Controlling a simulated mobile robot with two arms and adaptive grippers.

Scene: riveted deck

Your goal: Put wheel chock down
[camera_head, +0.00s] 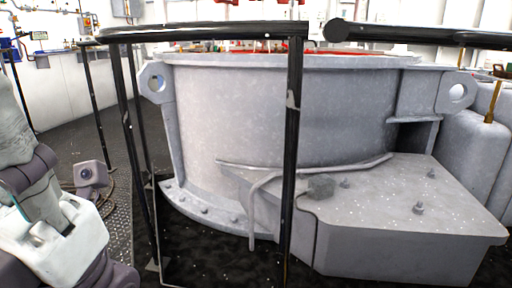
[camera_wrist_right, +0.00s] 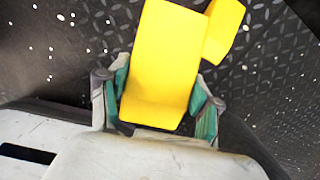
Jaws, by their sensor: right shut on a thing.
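The wheel chock (camera_wrist_right: 165,62) is bright yellow and fills the upper middle of the right wrist view. My right gripper (camera_wrist_right: 160,95) has its green-padded fingers on both sides of the chock and is shut on it. Dark tread plate lies behind the chock; I cannot tell whether the chock touches it. The chock and the right gripper do not show in the head view. Part of my left arm is at the left edge of the head view, but its fingers are not visible.
A black railing (camera_head: 292,150) stands close in front. Behind it is a large grey round metal housing (camera_head: 235,115) with a bolted grey block (camera_head: 390,215) at right. Tread-plate floor (camera_head: 118,205) shows at left, with a small grey device (camera_head: 90,174) on it.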

